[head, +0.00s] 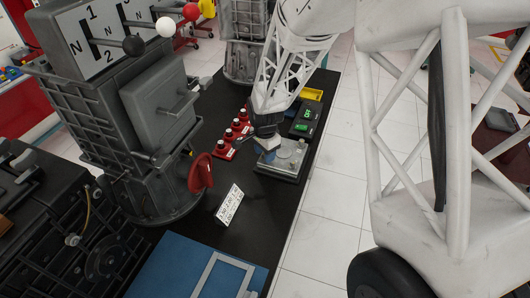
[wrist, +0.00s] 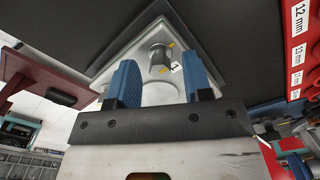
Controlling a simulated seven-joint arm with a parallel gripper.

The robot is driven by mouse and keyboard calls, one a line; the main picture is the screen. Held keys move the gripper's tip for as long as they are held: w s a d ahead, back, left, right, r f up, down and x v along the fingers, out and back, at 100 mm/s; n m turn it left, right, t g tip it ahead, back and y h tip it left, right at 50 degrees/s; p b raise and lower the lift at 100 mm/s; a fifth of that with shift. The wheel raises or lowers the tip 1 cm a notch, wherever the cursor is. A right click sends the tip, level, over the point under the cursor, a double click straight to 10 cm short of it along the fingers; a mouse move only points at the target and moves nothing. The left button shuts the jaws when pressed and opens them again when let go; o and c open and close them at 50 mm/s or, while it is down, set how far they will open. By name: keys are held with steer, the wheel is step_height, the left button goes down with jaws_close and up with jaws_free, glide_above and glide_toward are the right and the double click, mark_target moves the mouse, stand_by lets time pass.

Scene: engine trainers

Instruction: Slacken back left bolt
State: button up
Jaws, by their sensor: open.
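A light grey metal plate with bolts (head: 291,163) sits on the dark bench in the head view. My gripper (head: 267,154) is over its left side, with blue fingers pointing down. In the wrist view the plate (wrist: 104,66) lies beyond the fingers. One hex bolt (wrist: 159,56) with yellow marks and a small white label stands on it, between the two blue fingertips in the picture. My gripper (wrist: 160,68) is open, with nothing held between the fingers. I cannot tell whether the fingers touch the bolt or the plate. In the head view my gripper hides part of the plate.
A red socket rack (head: 224,152) with several sockets stands left of the plate; size labels show in the wrist view. A black device with green display (head: 307,114) and a yellow tray (head: 311,94) are behind. A white card (head: 229,203) and gearbox (head: 130,150) stand left.

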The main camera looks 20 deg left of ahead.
steer(key=shift+c, duration=0.2)
jaws_close()
